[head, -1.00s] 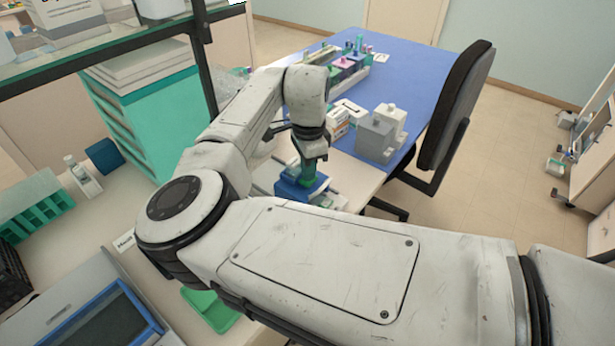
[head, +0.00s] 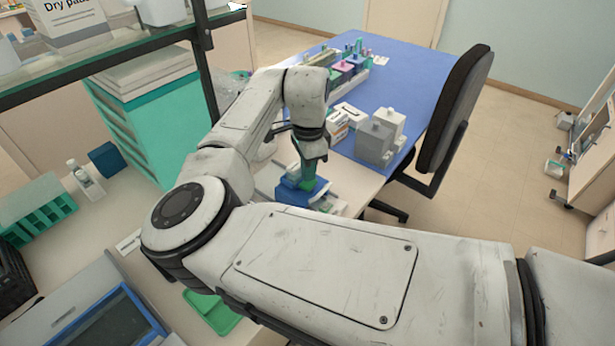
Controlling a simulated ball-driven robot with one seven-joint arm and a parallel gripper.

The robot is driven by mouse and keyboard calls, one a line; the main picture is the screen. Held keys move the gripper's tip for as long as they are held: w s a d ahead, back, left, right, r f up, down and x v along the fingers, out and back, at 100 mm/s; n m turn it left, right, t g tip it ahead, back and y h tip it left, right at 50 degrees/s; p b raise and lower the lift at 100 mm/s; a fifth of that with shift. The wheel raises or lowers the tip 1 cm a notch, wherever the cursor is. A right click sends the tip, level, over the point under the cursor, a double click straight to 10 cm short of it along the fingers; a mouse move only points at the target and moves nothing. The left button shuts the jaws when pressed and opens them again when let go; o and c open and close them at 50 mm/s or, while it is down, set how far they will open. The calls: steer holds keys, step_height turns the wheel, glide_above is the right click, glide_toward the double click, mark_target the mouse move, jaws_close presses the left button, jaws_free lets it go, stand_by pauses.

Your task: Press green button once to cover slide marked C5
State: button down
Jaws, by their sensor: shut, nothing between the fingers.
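A blue device (head: 290,194) stands near the front corner of the bench, with a green button (head: 307,184) on top. My gripper (head: 311,166) points down directly over the green button, with its fingers shut and empty. The fingertips are at or just above the button; I cannot tell whether they touch it. Pale slide-like pieces (head: 328,204) show at the right side of the blue device. No C5 mark can be read, and my arm hides part of the area in front.
Grey and white blocky containers (head: 376,142) and small boxes (head: 338,124) stand behind the device. Several coloured staining jars (head: 345,68) sit farther back on the blue mat (head: 420,75). A dark chair (head: 458,110) is at the right.

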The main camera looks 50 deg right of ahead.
steer(key=shift+r+p, duration=1.9)
steer(key=shift+r, duration=0.65)
steer(key=s+d+f+n+t+h+b, duration=0.1)
steer(key=s+d+f+n+h+b, duration=0.15)
steer(key=s+d+n+h, duration=0.6)
steer(key=s+a+f+n+y, duration=0.4)
steer(key=s+a+f+n, duration=0.3)
steer(key=a, duration=0.4)
steer(key=s+a+f+n+y, duration=0.4)
steer(key=s+a+f+n, duration=0.3)
steer(key=s+a+f, duration=0.3)
steer(key=s+a, duration=0.1)
steer(key=a, duration=0.1)
steer(key=shift+a+f+b, duration=0.15)
steer(key=shift+a+b, duration=0.15)
